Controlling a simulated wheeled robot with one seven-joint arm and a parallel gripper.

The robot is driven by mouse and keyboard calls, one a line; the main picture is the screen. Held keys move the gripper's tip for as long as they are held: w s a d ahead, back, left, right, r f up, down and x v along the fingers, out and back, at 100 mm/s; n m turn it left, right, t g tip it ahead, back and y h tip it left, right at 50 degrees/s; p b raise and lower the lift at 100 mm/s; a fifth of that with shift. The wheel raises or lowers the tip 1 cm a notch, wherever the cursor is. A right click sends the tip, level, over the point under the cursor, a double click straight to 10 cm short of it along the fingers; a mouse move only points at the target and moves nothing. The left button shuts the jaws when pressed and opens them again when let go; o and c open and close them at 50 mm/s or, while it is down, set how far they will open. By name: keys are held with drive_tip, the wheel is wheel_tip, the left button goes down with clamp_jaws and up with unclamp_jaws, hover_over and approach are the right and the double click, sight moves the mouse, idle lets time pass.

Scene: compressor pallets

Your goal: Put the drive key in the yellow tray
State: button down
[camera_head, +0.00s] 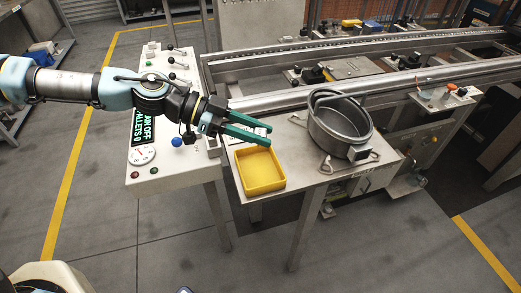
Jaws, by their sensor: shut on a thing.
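The yellow tray (260,188) is a shallow open box at the left end of a light metal bench top, and its floor looks empty. My gripper (268,135), with two long green fingers, comes in from the left and shows just above the tray's far edge in the picture. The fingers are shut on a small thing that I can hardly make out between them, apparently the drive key. I see no other drive key. How high the fingers are above the tray is hard to tell.
A round grey metal pot (340,128) stands on the bench right of the tray. A control panel (165,172) with levers, knobs, a gauge and a green display is left of the tray. A conveyor frame (300,97) runs behind. The floor in front is clear.

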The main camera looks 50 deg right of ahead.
wheel_tip(320, 180, down, 10)
drive_tip(key=p, duration=0.3)
drive_tip(key=shift+d+r, duration=0.1)
drive_tip(key=c, duration=0.5)
unclamp_jaws()
drive_tip(key=shift+w, duration=0.15)
drive_tip(key=shift+b+v, duration=2.5)
drive_tip(key=shift+v, duration=3.4)
